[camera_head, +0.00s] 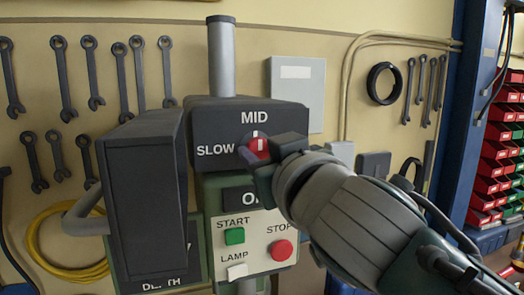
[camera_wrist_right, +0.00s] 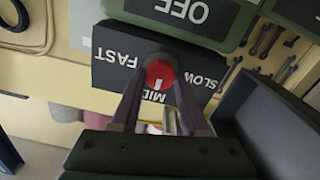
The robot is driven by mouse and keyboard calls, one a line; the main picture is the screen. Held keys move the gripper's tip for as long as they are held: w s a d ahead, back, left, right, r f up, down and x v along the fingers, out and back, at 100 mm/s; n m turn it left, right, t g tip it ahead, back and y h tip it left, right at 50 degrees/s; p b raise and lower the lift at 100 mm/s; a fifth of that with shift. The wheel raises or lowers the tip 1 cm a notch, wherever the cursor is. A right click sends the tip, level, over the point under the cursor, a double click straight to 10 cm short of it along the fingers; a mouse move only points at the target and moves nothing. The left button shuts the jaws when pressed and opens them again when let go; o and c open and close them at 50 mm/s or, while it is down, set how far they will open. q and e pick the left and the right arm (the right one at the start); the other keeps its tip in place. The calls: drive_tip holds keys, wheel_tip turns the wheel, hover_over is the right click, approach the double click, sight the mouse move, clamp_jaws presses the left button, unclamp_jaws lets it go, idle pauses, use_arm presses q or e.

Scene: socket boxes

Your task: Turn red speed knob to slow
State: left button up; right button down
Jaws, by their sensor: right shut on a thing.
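The red speed knob (camera_head: 258,149) is on a dark panel (camera_head: 208,122) marked SLOW at its left and MID above. Its white pointer line points up toward MID. In the right wrist view the knob (camera_wrist_right: 161,74) sits between FAST and SLOW, and its white mark faces MID. My right gripper (camera_head: 263,158) reaches in from the right and covers the FAST side in the head view. In the wrist view its two fingers (camera_wrist_right: 160,82) are on either side of the knob, shut on it. My left gripper is not in view.
A dark grey box (camera_head: 147,195) stands out at the left, close to the panel. Below the knob are a green START button (camera_head: 234,236), a red STOP button (camera_head: 282,250) and a white LAMP switch (camera_head: 237,271). Wrenches (camera_head: 63,78) hang on the wall behind.

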drive_tip(key=shift+n, duration=1.1)
drive_tip(key=n, duration=0.3)
drive_tip(key=shift+n, duration=0.3)
drive_tip(key=n, duration=0.5)
drive_tip(key=shift+a+n, duration=0.1)
drive_tip(key=shift+n, duration=0.3)
drive_tip(key=shift+c, duration=2.1)
unclamp_jaws()
drive_tip(key=shift+s, duration=0.1)
